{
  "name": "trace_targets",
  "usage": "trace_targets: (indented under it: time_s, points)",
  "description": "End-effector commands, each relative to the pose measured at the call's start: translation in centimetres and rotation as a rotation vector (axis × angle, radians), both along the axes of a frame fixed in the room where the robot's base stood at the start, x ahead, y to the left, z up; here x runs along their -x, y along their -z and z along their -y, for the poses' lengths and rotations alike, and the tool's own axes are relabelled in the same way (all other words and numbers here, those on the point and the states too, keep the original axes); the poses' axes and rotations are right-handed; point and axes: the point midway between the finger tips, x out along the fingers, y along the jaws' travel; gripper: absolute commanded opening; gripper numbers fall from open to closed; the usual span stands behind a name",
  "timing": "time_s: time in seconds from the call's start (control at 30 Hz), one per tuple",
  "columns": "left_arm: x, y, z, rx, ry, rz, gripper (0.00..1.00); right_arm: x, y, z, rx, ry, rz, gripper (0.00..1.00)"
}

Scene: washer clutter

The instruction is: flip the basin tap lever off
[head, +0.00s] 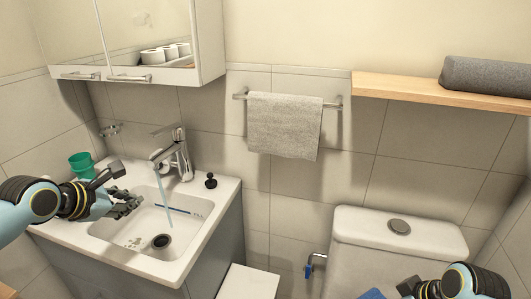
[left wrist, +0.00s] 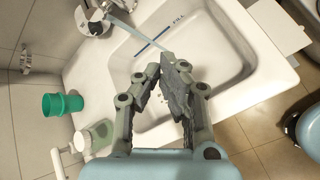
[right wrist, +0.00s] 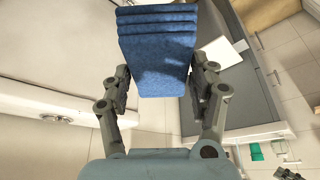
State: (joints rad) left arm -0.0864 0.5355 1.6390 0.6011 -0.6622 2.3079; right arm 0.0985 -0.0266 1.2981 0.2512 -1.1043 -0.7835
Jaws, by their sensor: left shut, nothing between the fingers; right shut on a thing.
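The chrome basin tap (head: 180,160) stands at the back of the white basin (head: 205,232), its lever (head: 168,129) on top. A thin stream of water (head: 163,190) runs from its spout into the bowl. The tap also shows at the top of the left wrist view (left wrist: 94,22). My left gripper (head: 132,203) is over the left part of the bowl, in front of and below the tap and apart from it. Its fingers are shut and empty. My right gripper (right wrist: 158,85) is shut on a blue folded cloth-like thing (right wrist: 157,45), low at the right of the head view.
A green cup (head: 81,164) stands on the basin's left rim, near a soap bottle (left wrist: 98,137). A black plug (head: 211,181) sits right of the tap. A mirror cabinet (head: 210,45) hangs above. A toilet cistern (head: 345,225) is at the right.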

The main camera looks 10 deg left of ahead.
Motion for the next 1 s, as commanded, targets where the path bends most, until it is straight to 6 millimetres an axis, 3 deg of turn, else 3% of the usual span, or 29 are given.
trace_targets:
  time_s: [0.03, 0.2, 0.4, 0.83, 1.0]
  points:
    - [-1.2, -2.0, -0.9, 0.089, -0.073, 0.028, 0.00, 0.0, -0.5, 0.0, 0.000, 0.000, 0.000, 0.34]
    - [-4.2, -6.9, -3.2, 0.407, -0.291, 0.099, 0.00, 0.0, -1.1, 0.0, 0.000, 0.000, 0.000, 0.34]
    - [-5.7, -9.8, -4.5, 0.606, -0.409, 0.136, 0.00, 0.0, -1.3, 0.0, 0.000, 0.000, 0.000, 0.34]
    - [-6.0, -10.0, -4.7, 0.637, -0.427, 0.140, 0.00, 0.0, -1.1, 0.0, 0.000, 0.000, 0.000, 0.34]
    - [-6.9, -9.2, -4.6, 0.637, -0.426, 0.142, 0.00, 0.0, 0.5, 0.0, 0.000, 0.000, 0.000, 0.34]
